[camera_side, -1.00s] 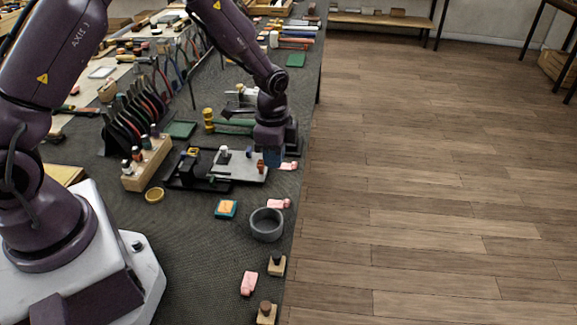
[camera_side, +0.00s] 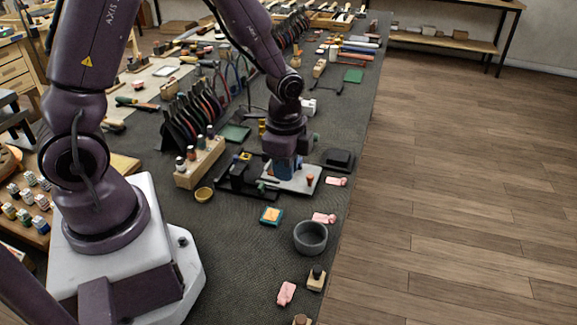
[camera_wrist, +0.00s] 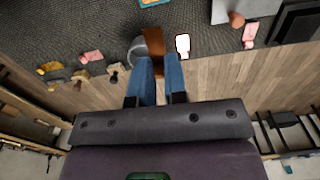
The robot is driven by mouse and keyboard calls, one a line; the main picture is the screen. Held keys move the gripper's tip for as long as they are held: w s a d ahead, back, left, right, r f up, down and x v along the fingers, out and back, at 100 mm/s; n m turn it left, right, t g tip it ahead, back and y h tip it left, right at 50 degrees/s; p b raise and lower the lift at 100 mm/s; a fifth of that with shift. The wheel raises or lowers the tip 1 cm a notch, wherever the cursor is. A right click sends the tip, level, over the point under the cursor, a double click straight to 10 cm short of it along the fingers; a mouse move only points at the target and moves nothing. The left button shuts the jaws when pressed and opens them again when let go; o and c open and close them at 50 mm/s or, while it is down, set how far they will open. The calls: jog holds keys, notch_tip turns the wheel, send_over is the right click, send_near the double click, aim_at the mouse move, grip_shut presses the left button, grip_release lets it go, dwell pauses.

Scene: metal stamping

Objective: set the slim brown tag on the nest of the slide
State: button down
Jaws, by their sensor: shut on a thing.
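In the wrist view my gripper (camera_wrist: 160,82) has its two blue fingers shut on the slim brown tag (camera_wrist: 154,41), which sticks out past the fingertips. In the side view my gripper (camera_side: 285,169) points down over the pale grey plate (camera_side: 299,187) of the black slide fixture (camera_side: 236,188); the tag cannot be made out there. An orange-brown knob (camera_side: 310,179) stands on the plate, right of my gripper. A white, dark-rimmed rounded shape (camera_wrist: 183,45) lies just right of the tag in the wrist view; I cannot tell whether it is the nest. My fingers hide part of the plate.
A black block (camera_side: 338,159) sits right of the fixture. A wooden rack of small tools (camera_side: 200,163) stands left. The bench edge is close on the right.

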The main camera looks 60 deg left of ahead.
jog(key=shift+n, duration=0.4)
jog(key=w+a+f, duration=0.1)
jog(key=a, duration=0.3)
jog(key=w+a+f, duration=0.1)
jog(key=a+f, duration=0.1)
jog(key=a, duration=0.2)
jog(key=w+a+f, duration=0.1)
jog(key=a+f, duration=0.1)
jog(key=a, duration=0.2)
jog(key=shift+a+f, duration=0.1)
jog(key=shift+w, duration=0.1)
jog(key=shift+f, duration=2.45)
jog(key=shift+f, duration=0.5)
